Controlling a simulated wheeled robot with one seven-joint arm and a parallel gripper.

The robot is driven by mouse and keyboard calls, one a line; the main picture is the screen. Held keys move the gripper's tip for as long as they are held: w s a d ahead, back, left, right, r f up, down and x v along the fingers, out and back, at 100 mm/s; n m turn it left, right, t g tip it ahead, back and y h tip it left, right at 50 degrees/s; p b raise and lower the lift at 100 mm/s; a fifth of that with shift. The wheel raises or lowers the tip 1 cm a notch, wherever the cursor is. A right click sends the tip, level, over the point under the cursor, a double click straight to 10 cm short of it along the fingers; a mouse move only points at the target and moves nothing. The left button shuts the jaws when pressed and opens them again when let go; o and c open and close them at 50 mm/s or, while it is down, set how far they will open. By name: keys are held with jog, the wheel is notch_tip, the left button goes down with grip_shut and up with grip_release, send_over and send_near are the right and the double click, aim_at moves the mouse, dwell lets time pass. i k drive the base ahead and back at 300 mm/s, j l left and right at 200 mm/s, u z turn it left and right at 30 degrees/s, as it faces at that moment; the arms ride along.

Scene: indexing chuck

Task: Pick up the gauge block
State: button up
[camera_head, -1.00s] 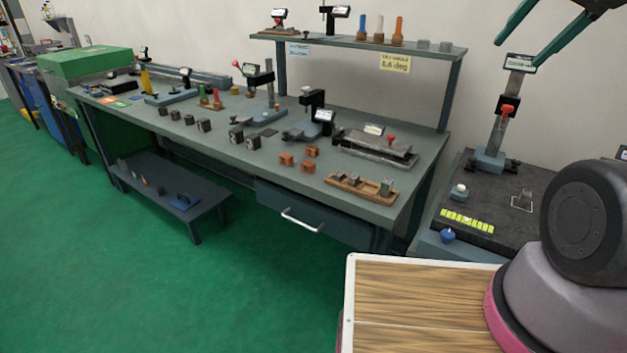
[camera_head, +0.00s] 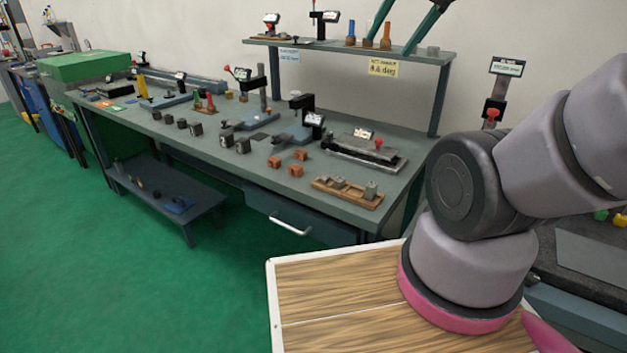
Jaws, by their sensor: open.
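Several small grey metal blocks (camera_head: 371,190) sit in a wooden tray (camera_head: 345,198) at the front right of the long bench. They look like gauge blocks, but I cannot tell which one the task names. My gripper (camera_head: 388,45) shows at the top of the head view as two teal fingers, spread apart with nothing between them. In the picture the fingers overlap the raised shelf; the tray is lower and the gripper is clear of it. The gripper's body is cut off by the top edge.
The shelf (camera_head: 345,52) holds coloured-handled tools and gauges. Orange-brown blocks (camera_head: 295,171) and dark blocks (camera_head: 243,145) stand on the bench (camera_head: 232,172). A grey fixture (camera_head: 362,152) lies behind the tray. My arm hides much of the dark plate at right. Green floor at left is open.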

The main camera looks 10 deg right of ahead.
aim_at(324, 179)
jog(key=k, duration=0.6)
jog(key=z, duration=1.55)
jog(key=i+j, duration=0.1)
jog(key=j, duration=0.4)
jog(key=i+j+z, duration=0.1)
jog(key=j, duration=0.4)
jog(key=i+j+z, duration=0.1)
jog(key=j, duration=0.45)
